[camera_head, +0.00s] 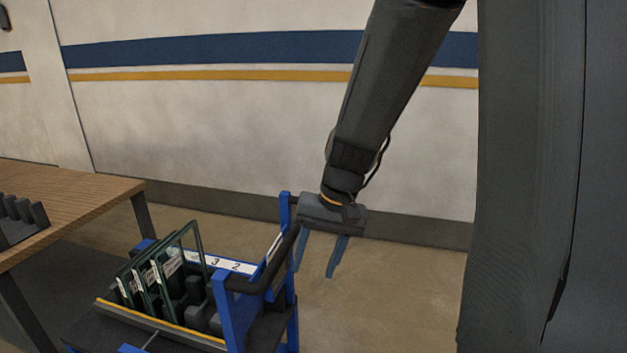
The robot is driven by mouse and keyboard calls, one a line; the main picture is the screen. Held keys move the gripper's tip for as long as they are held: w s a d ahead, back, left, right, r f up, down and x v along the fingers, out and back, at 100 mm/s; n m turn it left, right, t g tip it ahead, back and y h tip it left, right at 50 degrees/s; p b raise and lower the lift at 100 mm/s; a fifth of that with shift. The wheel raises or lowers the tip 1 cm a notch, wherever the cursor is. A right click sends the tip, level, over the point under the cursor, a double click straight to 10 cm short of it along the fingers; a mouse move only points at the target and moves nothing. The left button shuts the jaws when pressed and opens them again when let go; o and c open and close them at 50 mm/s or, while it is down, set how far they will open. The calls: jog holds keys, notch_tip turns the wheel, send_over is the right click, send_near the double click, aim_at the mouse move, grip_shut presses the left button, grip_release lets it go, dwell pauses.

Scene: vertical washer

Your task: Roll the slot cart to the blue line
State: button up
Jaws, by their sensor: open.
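The slot cart (228,318) has a blue frame and stands on the floor left of the middle, cut off by the bottom edge. It holds several upright glass panes (188,262) in dark slots, beside a white strip with numbers. Its dark handle bar (262,283) runs along the right end between blue posts. My gripper (315,272) points down just right of the handle, open with nothing between its fingers. Its left finger overlaps the handle end in the picture; I cannot tell whether they touch. No blue line shows on the visible floor.
A wooden table (80,196) with a dark rack (20,222) stands left of the cart. The back wall carries a blue band (210,48) and a yellow stripe. Bare floor (390,290) lies right of the cart.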

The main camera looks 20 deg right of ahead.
aim_at(294, 234)
jog(key=w+d+r+m+t+y+p, duration=0.25)
jog(key=w+r+p, duration=0.25)
jog(key=w+r, duration=0.4)
jog(key=shift+m+h, duration=0.25)
jog(key=shift+m, duration=0.1)
jog(key=b+x, duration=0.4)
jog(key=x, duration=0.2)
jog(key=b+x, duration=0.5)
jog(key=x, duration=0.1)
jog(key=shift+s+d+f, duration=0.1)
jog(key=shift+s+d, duration=0.05)
jog(key=shift+d, duration=0.1)
grip_shut()
dwell(0.7)
jog(key=s+d, duration=0.8)
jog(key=d, duration=0.3)
jog(key=shift+s+d, duration=0.15)
jog(key=shift+d, duration=0.05)
dwell(1.9)
dwell(0.8)
